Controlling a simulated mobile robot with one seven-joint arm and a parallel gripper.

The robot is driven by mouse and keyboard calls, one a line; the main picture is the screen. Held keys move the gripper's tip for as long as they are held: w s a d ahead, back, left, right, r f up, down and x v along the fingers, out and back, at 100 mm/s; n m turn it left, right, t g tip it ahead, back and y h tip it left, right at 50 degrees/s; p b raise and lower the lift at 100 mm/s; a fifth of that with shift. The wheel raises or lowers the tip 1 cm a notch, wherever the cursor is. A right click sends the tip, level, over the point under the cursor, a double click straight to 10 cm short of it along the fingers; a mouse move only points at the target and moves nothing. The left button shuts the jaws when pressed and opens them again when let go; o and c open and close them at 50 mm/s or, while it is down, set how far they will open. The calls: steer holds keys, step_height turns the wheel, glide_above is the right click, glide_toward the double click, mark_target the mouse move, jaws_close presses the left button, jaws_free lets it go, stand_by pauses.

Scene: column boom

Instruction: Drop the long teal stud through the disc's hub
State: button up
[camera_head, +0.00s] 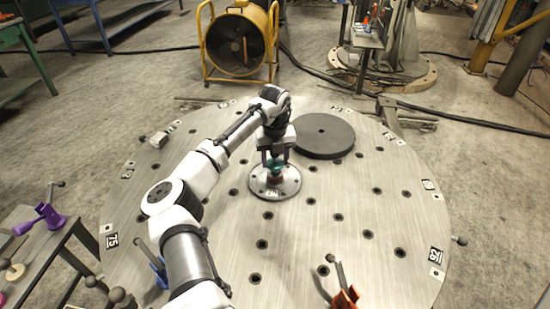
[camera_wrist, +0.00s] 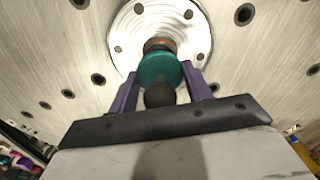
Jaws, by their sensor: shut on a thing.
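My gripper (camera_head: 275,163) points down near the middle of the round table, with purple fingers on either side of the teal stud. In the wrist view my gripper (camera_wrist: 164,82) is shut on the teal stud (camera_wrist: 160,69), which has a dark round knob on the near end. Below the stud is a copper-brown ring or collar (camera_wrist: 158,45) at the middle of a pale metal flange (camera_wrist: 127,28) with small holes around its rim. The flange (camera_head: 289,187) lies flat on the table. Whether the stud's lower end is inside the collar is hidden.
A thick dark disc (camera_head: 335,143) with a small centre hole lies behind and right of the flange. The round table (camera_head: 330,230) has several holes. An orange clamp (camera_head: 345,298) is at its front edge and a blue one (camera_head: 160,270) at front left. The right side is mostly clear.

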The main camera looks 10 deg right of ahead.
steer(key=shift+f, duration=1.65)
stand_by(2.6)
steer(key=o, duration=0.7)
steer(key=shift+r, duration=0.1)
steer(key=shift+r+p, duration=2.75)
steer(key=shift+r, duration=0.95)
steer(key=shift+o, duration=0.4)
steer(key=o, duration=0.5)
